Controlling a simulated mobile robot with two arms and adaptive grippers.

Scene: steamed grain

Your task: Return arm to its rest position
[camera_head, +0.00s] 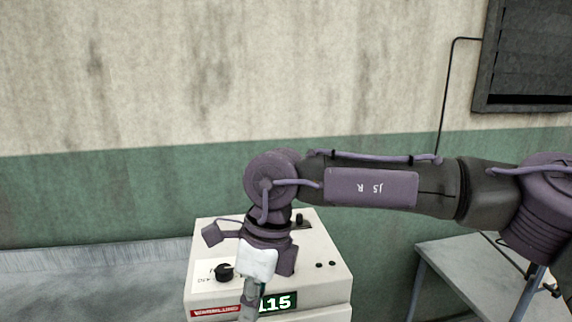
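My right arm, purple and dark grey, comes in from the right and reaches across to the middle of the camera_head view. Its wrist bends down over a cream-coloured machine. My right gripper (249,301), with a white body and a grey finger, points down in front of the machine's front face. I cannot tell whether it is open or shut, or whether it touches the machine. My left gripper is not in view.
The cream machine (333,277) has a black knob (223,272), a red label and a green display reading 115. A grey surface (90,285) lies at left. A grey metal table (470,265) stands at right. A dark louvred panel (530,55) hangs on the wall.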

